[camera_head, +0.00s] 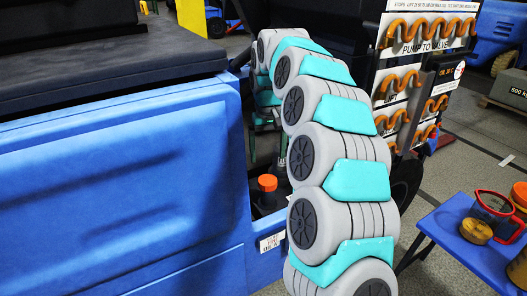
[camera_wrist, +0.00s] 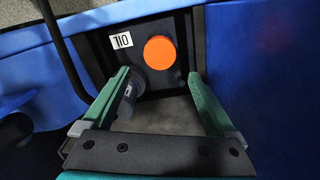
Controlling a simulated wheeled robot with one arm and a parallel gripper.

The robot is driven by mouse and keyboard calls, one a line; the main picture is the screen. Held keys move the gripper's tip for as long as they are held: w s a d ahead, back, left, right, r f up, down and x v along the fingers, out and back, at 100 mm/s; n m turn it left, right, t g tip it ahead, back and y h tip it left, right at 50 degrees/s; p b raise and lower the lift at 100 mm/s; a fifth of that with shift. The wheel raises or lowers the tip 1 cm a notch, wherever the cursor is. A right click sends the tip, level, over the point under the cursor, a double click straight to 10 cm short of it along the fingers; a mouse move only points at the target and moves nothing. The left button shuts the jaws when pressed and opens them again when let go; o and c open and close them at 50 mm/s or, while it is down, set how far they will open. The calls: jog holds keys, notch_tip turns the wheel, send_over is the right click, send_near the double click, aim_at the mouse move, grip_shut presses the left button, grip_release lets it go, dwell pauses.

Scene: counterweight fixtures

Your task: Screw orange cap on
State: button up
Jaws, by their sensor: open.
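The orange cap (camera_wrist: 159,52) shows as a round disc in the wrist view, on a dark panel beside a white label reading OIL upside down. In the head view an orange cap (camera_head: 267,183) sits atop a dark neck in a recess of the blue vehicle. My gripper (camera_wrist: 158,78) is open, its two green fingers apart and nothing held between them. The cap appears just beyond the fingertips, between their lines; they do not appear to touch it. Whether the cap is seated or threaded cannot be told. My arm mostly hides the gripper in the head view.
Blue vehicle walls (camera_head: 120,180) border the recess closely. A dark grey cylindrical part (camera_wrist: 128,103) lies near the left finger. A blue table (camera_head: 455,245) at right holds a red-rimmed jug (camera_head: 494,205) and orange items. A board of orange hoses (camera_head: 425,35) stands behind my arm.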

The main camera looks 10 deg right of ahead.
aim_at(268, 180)
jog(key=shift+s+f+b, duration=0.1)
jog(key=shift+f+b, duration=1.75)
jog(key=shift+f, duration=3.1)
jog(key=c, duration=1.4)
jog(key=shift+o, duration=0.2)
